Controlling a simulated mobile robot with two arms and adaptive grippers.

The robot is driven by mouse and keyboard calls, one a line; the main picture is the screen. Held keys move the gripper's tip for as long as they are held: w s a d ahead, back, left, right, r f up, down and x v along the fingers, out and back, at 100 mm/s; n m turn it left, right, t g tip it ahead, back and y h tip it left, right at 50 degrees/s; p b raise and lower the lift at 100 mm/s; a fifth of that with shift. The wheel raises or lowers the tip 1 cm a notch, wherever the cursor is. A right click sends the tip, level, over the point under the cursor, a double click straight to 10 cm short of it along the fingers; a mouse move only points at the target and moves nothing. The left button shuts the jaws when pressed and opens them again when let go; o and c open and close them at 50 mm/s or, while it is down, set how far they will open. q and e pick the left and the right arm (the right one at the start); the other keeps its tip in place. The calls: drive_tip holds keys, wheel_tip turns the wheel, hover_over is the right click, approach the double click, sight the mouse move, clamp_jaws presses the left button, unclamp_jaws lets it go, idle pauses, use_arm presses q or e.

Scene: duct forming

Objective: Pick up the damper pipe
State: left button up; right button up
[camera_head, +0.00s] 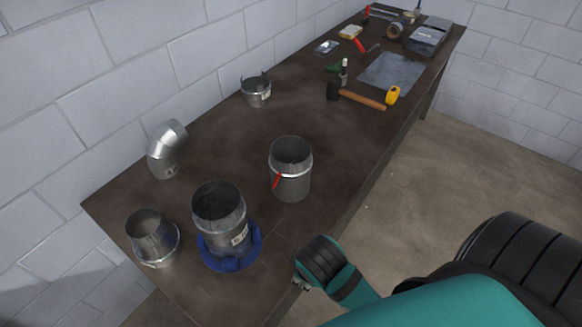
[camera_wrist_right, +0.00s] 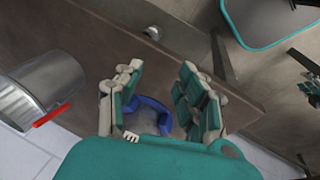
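The damper pipe (camera_head: 290,172) is a grey metal cylinder with a red handle low on its side. It stands upright near the table's front edge. In the right wrist view the damper pipe (camera_wrist_right: 48,86) lies at the left with its red handle showing, outside the fingers. My right gripper (camera_wrist_right: 162,75) is open, with nothing visible held between its fingers. In the head view my right arm reaches in from the lower right to the table edge; its fingers are mostly hidden. My left gripper is not in view.
A pipe (camera_head: 219,207) stands in a blue ring (camera_head: 232,262) left of the damper pipe. A reducer (camera_head: 152,238), an elbow (camera_head: 166,150) and a short collar (camera_head: 256,92) stand on the table (camera_head: 215,130). A hammer (camera_head: 362,99) and other tools lie farther back.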

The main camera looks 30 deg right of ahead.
drive_tip(key=w+d+r+n+t+h, duration=0.1)
drive_tip(key=w+r+n+h, duration=0.5)
drive_tip(key=w+n, duration=0.3)
drive_tip(key=w+d+r+n+t+h, duration=0.1)
drive_tip(key=w+r+n+h, duration=0.5)
drive_tip(key=w, duration=0.5)
drive_tip(key=n+b, duration=0.1)
drive_tip(key=b, duration=0.1)
approach(304, 158)
drive_tip(key=d, duration=0.1)
drive_tip(key=shift+y, duration=0.4)
drive_tip(key=p+x, duration=0.1)
drive_tip(key=x, duration=0.2)
drive_tip(key=p+x, duration=0.2)
drive_tip(key=x, duration=0.1)
drive_tip(key=p+x, duration=0.1)
drive_tip(key=x, duration=0.2)
drive_tip(key=shift+w+r, duration=0.1)
drive_tip(key=shift+w, duration=0.2)
drive_tip(key=shift+w+d, duration=0.1)
drive_tip(key=shift+d, duration=0.15)
drive_tip(key=shift+c, duration=0.3)
